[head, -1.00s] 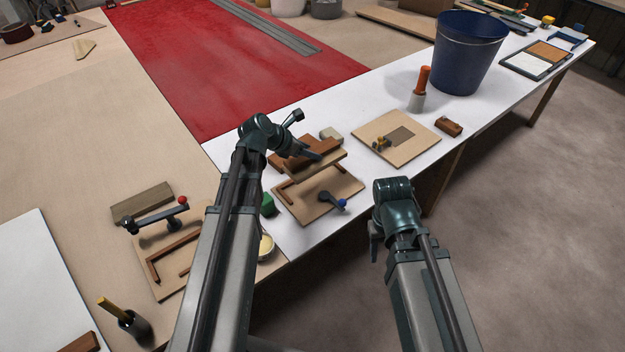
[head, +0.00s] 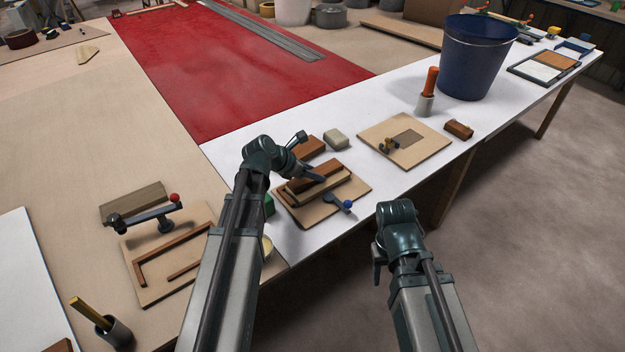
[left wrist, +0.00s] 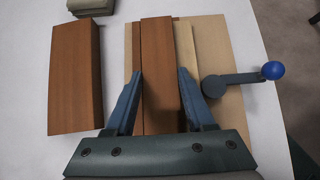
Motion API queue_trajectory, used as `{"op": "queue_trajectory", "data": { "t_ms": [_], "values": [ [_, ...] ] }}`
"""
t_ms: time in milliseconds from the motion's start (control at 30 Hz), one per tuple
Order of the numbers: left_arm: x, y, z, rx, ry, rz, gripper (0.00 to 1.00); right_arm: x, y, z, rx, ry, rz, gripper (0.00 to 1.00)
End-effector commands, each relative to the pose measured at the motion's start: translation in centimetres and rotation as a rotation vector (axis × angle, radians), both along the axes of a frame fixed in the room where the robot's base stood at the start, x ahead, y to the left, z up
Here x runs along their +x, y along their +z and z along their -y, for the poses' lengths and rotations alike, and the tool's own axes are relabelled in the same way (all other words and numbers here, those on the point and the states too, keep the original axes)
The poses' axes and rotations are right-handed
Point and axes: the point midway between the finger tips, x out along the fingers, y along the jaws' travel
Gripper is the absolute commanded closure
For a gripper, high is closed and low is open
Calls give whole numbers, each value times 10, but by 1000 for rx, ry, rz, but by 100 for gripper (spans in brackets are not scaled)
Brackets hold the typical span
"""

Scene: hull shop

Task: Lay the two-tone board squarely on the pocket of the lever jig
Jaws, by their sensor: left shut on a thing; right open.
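The two-tone board, a pale wood slab with a red-brown raised strip (left wrist: 160,62), is between the fingers of my left gripper (left wrist: 160,74). In the head view the board (head: 334,186) is low over the lever jig (head: 358,190), roughly in line with its plate. I cannot tell if it touches; it covers most of the pocket. The jig's lever, with a blue knob (head: 348,204), points away from the board at the near right. My left gripper (head: 317,175) is shut on the strip. My right gripper (head: 377,270) is open and empty, off the table's near edge.
A brown block (head: 310,148) and a grey block (head: 336,139) lie just behind the jig. A green object (head: 269,205) and a bowl (head: 267,247) are beside my left arm. A red-knobbed jig (head: 160,285) stands left; another fixture plate (head: 425,148) lies right.

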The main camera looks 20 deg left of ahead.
Motion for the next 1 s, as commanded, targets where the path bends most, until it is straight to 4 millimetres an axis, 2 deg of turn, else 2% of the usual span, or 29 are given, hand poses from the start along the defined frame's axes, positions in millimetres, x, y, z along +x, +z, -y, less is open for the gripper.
{"op": "queue_trajectory", "data": {
  "t_ms": [33,267,433,467,600,867,1000],
  "values": [
    [0,-7,0,-1,0,1,100,0,-7,0,0,0,0,50],
    [0,-4,0,-1,0,1,100,0,-4,0,0,0,0,50],
    [0,-9,0,-1,0,1,100,0,-9,0,0,0,0,50],
    [0,-8,0,0,0,0,40,0,-8,0,0,0,0,50],
    [0,-7,0,0,0,0,16,0,-7,0,0,0,0,50],
    [0,-7,0,0,0,0,16,0,-7,0,0,0,0,50],
    [-2,1,-1,-1,1,0,16,0,1,0,0,0,0,50]
  ]
}}
